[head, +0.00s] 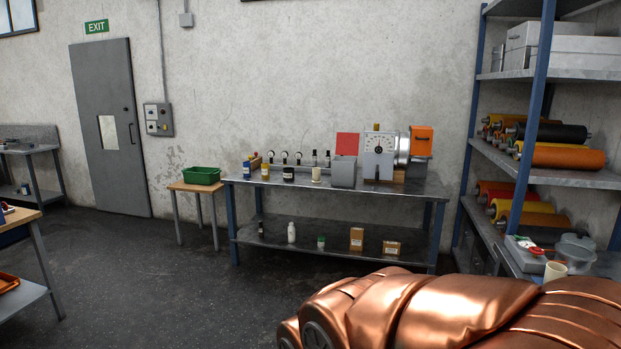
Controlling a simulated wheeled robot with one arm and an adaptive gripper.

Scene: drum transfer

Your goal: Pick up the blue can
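A small blue can-like item (247,169) stands at the left end of the metal workbench's top (232,178), against the wall. It is small in the picture, so its details are unclear. My copper-coloured arm fills the lower right foreground, far from the bench. My gripper does not show in this view.
A green bin (202,175) sits on a small wooden table (181,186) left of the bench. Bottles and boxes stand on the bench's lower shelf (270,240). A shelving rack (540,80) stands at right. Dark floor (140,285) before the bench is clear.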

